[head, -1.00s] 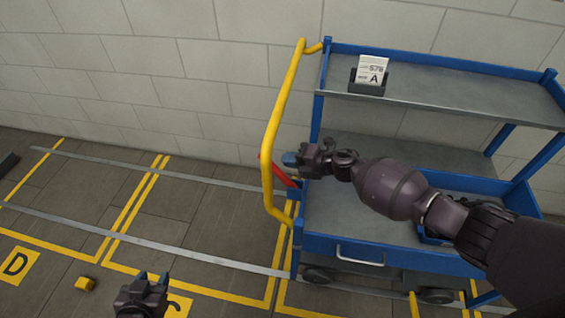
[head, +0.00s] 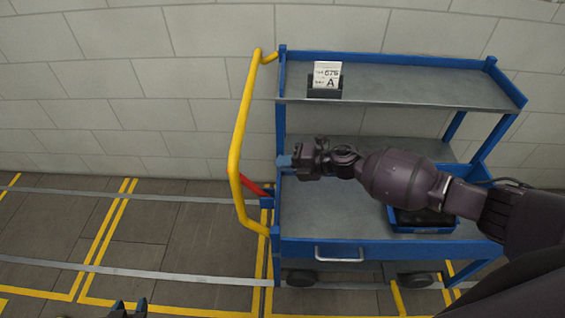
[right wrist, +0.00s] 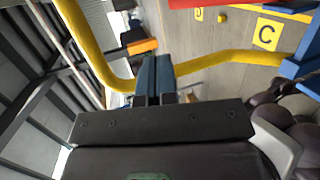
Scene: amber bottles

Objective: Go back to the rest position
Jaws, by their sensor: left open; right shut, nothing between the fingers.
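My right gripper (head: 284,161) is shut and empty, its blue fingertips pointing left beside the blue trolley (head: 330,252) and close to its yellow handle (head: 240,130). In the right wrist view its fingers (right wrist: 155,72) are together, with the yellow handle (right wrist: 195,62) behind them; I cannot tell whether they touch it. My left gripper (head: 130,306) shows only its open fingertips at the bottom edge of the head view. No amber bottles are in view.
A card marked A (head: 327,76) stands on the trolley's top shelf. A blue bin (head: 420,228) sits on the lower shelf, partly behind my right arm. A red lever (head: 258,187) is near the handle. The floor at left is clear, with yellow lines.

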